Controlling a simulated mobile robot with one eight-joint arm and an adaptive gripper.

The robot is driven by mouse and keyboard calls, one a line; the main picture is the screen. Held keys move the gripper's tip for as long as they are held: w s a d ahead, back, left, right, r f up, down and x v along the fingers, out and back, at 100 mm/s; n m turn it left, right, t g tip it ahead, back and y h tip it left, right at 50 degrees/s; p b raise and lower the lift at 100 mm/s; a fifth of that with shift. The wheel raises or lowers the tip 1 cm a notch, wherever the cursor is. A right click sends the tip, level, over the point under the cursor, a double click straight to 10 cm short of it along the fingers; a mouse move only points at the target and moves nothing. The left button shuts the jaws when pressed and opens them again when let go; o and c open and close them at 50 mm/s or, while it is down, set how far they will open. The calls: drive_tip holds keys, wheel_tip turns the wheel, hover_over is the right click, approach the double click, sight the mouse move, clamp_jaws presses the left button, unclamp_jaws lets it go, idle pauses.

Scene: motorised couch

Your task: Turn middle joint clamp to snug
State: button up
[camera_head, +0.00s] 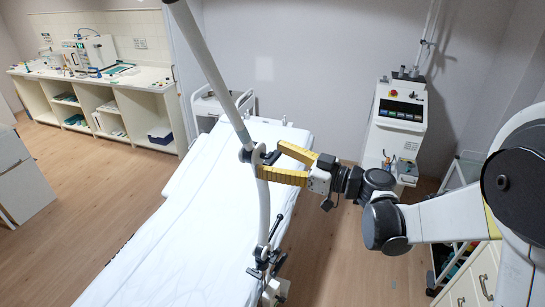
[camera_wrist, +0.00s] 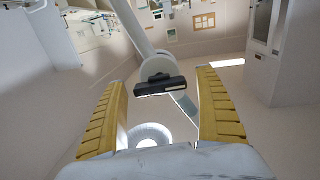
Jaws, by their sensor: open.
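The middle joint clamp (camera_head: 271,157) is a dark handle on the round joint between two white pole segments above the couch. In the wrist view the clamp (camera_wrist: 160,87) is a black bar in front of the pale joint disc, lying nearly level with a slight tilt. My gripper (camera_head: 268,162) has yellow ribbed fingers and comes from the right. In the wrist view my gripper (camera_wrist: 163,88) is open, with one finger on each side of the clamp. The fingers look apart from the bar. The joint's far side is hidden.
The couch (camera_head: 205,190) with a white sheet lies below. A lower clamp (camera_head: 265,262) holds the white pole (camera_head: 210,70) at the couch's side. A white machine (camera_head: 397,120) stands at the back right. A counter (camera_head: 100,78) with equipment is at the back left.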

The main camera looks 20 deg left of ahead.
drive_tip(key=c, duration=1.2)
drive_tip(key=shift+f+m+b, duration=0.1)
drive_tip(key=shift+m+b, duration=0.3)
drive_tip(key=m+b, duration=0.3)
drive_tip(key=shift+m+b, duration=1.25)
drive_tip(key=shift+m, duration=1.25)
